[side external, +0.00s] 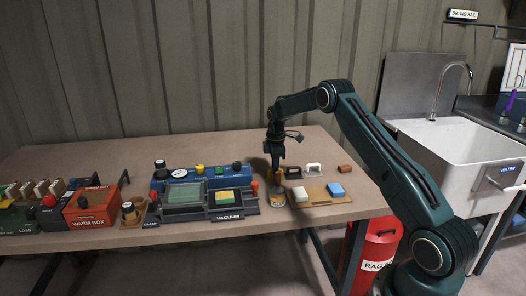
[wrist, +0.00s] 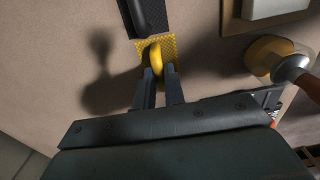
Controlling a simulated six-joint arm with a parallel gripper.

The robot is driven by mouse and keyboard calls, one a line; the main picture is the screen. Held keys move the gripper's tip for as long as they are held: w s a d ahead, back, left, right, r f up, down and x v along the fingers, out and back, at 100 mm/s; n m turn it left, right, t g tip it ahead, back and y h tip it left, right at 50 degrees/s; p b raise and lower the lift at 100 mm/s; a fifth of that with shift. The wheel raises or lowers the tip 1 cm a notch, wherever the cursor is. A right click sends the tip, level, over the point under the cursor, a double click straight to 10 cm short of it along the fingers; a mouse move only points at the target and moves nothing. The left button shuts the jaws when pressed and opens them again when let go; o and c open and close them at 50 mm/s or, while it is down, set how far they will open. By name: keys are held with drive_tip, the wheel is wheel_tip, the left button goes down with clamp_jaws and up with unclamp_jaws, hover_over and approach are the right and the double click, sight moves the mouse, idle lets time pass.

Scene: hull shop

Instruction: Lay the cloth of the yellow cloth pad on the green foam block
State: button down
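The yellow cloth pad has a yellow checked cloth base and a curved yellow handle (wrist: 156,58). In the wrist view it lies just beyond my fingertips, beside a black pad (wrist: 146,14). My gripper (wrist: 160,78) points down at the handle, with its two fingers at either side of the handle's near end. I cannot tell whether they press on it. In the side view my gripper (side external: 276,168) is low over the bench, and the pad is a small yellow patch (side external: 278,176) under it. A green piece with yellow edging (side external: 228,197) sits in the vacuum unit; I cannot tell if it is the foam block.
A white-handled pad (side external: 314,169) and a brown block (side external: 345,169) lie behind. The vacuum unit (side external: 205,211) is left.

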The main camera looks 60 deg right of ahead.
drive_tip(key=shift+r, duration=0.1)
drive_tip(key=shift+r, duration=3.45)
drive_tip(key=w+a+r, duration=0.1)
drive_tip(key=w+a, duration=0.1)
drive_tip(key=a, duration=0.9)
drive_tip(key=w+a+r, duration=0.1)
drive_tip(key=w+a, duration=0.2)
drive_tip(key=a, duration=0.8)
drive_tip(key=shift+a+r, duration=0.25)
drive_tip(key=shift+f, duration=0.15)
drive_tip(key=shift+f, duration=2.25)
drive_tip(key=shift+s+f, duration=0.1)
drive_tip(key=shift+f, duration=0.6)
